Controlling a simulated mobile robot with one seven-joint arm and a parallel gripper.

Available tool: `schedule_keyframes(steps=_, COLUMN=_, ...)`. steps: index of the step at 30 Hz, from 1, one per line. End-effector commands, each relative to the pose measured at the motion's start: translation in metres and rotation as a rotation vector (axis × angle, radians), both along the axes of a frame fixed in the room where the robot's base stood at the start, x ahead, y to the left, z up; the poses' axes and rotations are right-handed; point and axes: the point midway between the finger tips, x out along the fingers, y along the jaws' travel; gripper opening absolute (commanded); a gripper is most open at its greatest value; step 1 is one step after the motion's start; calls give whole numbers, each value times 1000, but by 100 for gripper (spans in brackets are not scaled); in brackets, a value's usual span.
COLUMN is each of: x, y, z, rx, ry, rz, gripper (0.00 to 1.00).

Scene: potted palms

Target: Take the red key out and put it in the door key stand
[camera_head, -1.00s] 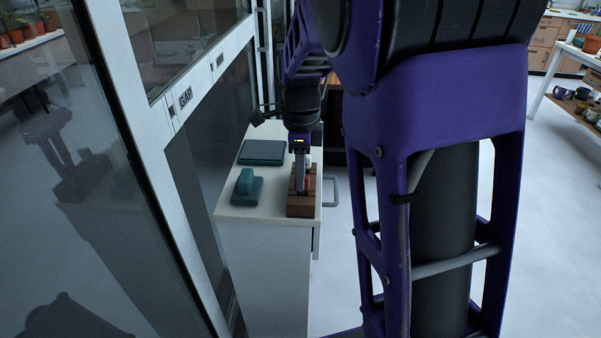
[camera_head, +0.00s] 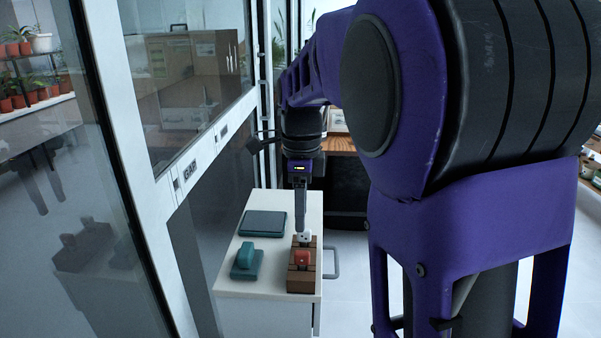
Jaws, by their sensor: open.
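A red key-like piece (camera_head: 301,258) stands upright in the front of a brown wooden block (camera_head: 301,284) on a white cabinet. A white piece (camera_head: 303,238) with dark dots stands just behind it in the same block. My gripper (camera_head: 300,230) points down, its fingers just above or behind the white piece, apart from the red one. It is open, seen edge-on, so the gap does not show. Left of the block stands a teal holder (camera_head: 247,262) with a raised rounded part. I cannot tell which piece is the door key stand.
A flat dark teal tray or pad (camera_head: 263,223) lies behind the teal holder on the white cabinet top (camera_head: 270,287). A glass door with a pale frame (camera_head: 150,190) stands close on the left. My arm covers much of the right side.

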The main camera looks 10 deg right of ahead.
Motion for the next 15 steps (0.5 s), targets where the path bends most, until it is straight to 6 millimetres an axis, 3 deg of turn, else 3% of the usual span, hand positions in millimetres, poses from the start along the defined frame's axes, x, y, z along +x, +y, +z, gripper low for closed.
schedule_keyframes(steps=1, x=1, y=0, z=15, rx=0, ry=-3, rz=0, gripper=54)
schedule_keyframes(steps=6, x=0, y=0, z=49, rx=0, ry=-3, rz=0, gripper=54)
schedule_keyframes(steps=15, x=0, y=0, z=73, rx=0, ry=0, rz=0, gripper=54)
